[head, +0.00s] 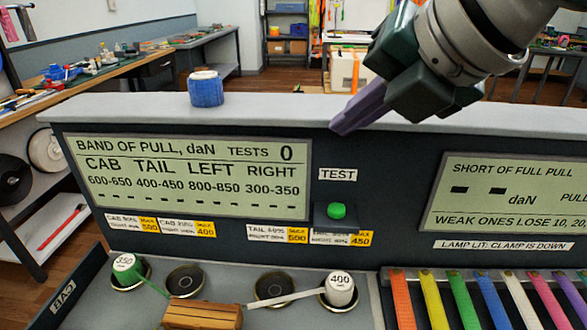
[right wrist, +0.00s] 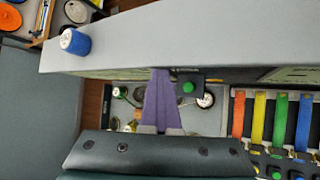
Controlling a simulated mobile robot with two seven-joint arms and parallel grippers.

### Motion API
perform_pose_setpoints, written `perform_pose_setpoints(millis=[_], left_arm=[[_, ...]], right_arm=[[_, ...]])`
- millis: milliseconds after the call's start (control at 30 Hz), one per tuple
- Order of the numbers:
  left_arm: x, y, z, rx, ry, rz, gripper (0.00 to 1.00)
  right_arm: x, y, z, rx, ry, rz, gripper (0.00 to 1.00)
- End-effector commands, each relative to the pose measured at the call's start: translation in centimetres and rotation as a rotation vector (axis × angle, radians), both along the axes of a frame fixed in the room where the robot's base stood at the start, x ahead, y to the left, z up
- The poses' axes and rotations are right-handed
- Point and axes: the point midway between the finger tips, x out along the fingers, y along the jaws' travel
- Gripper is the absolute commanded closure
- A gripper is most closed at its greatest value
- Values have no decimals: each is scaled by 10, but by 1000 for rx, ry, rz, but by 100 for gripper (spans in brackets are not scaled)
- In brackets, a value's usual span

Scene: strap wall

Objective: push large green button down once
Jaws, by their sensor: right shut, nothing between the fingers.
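The large green button (head: 337,211) sits on a dark square mount on the panel, under the TEST label. It also shows in the right wrist view (right wrist: 188,87), just right of my fingertips. My right gripper (head: 342,127) has its purple fingers shut and empty. In the head view it is above and in front of the panel's grey top ledge, higher than the button and apart from it. The fingers also show in the right wrist view (right wrist: 160,74). My left gripper is in neither view.
A blue spool (head: 205,88) stands on the grey ledge (head: 270,107). Two display screens (head: 185,178) flank the button; the left one reads TESTS 0. Below are weights, including a white one (head: 340,289) marked 400, a wooden block (head: 202,316) and coloured straps (head: 432,300).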

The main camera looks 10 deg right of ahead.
Motion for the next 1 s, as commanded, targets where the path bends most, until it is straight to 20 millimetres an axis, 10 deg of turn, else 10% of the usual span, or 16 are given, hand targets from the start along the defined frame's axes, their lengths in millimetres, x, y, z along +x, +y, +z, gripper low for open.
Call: perform_pose_setpoints(millis=[367, 1000], left_arm=[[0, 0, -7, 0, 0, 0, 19], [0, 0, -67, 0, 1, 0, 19]], right_arm=[[0, -2, -12, -5, 5, -6, 100], [0, -1, -89, -1, 2, -1, 100]])
